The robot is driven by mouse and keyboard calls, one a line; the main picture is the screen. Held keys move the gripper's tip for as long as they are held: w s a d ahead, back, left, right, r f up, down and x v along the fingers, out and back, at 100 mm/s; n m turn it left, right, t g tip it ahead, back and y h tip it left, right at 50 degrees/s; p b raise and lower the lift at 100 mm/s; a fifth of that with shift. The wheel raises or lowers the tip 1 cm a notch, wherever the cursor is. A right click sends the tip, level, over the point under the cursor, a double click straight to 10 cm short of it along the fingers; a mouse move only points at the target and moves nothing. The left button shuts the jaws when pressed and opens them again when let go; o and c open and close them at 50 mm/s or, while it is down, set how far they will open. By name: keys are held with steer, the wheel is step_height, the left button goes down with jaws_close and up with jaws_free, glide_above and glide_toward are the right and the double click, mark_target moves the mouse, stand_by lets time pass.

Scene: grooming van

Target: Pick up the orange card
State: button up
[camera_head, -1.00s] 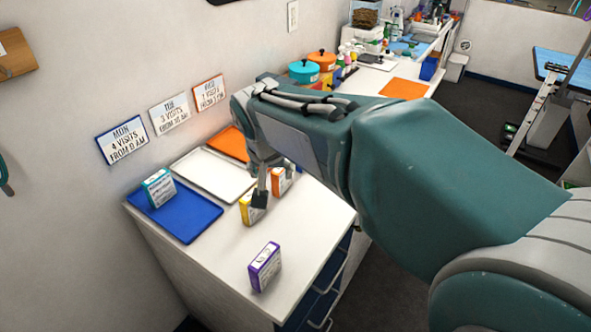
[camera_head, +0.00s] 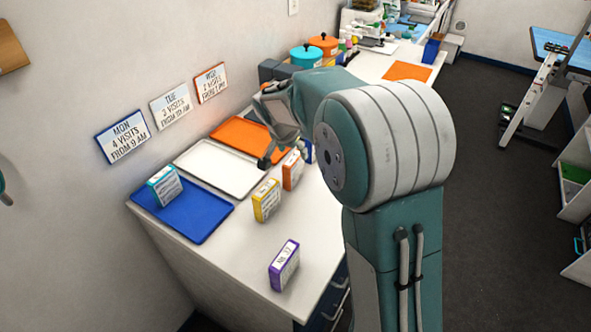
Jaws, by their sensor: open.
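The orange card (camera_head: 291,171) is a small upright box with an orange edge and a white printed face. It stands on the white counter top (camera_head: 235,245), behind the yellow card (camera_head: 266,201). My gripper (camera_head: 284,158) is open, pointing down just above and behind the orange card's top. One dark finger is by the white tray's right edge; the other is partly lost among the cards and arm. I cannot tell whether a finger touches the card. Nothing shows held in the gripper.
A purple card (camera_head: 284,265) stands at the front and a teal card (camera_head: 164,186) on the blue tray (camera_head: 205,228). A white tray (camera_head: 222,165) and orange tray (camera_head: 240,136) lie behind. A blue card (camera_head: 308,150) stands close beside the orange one.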

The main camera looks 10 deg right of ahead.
mark_target(292, 159)
steer(key=shift+w+f, duration=0.15)
steer(key=shift+f, duration=0.4)
steer(key=x, duration=0.5)
steer(key=shift+a, duration=0.3)
jaws_close()
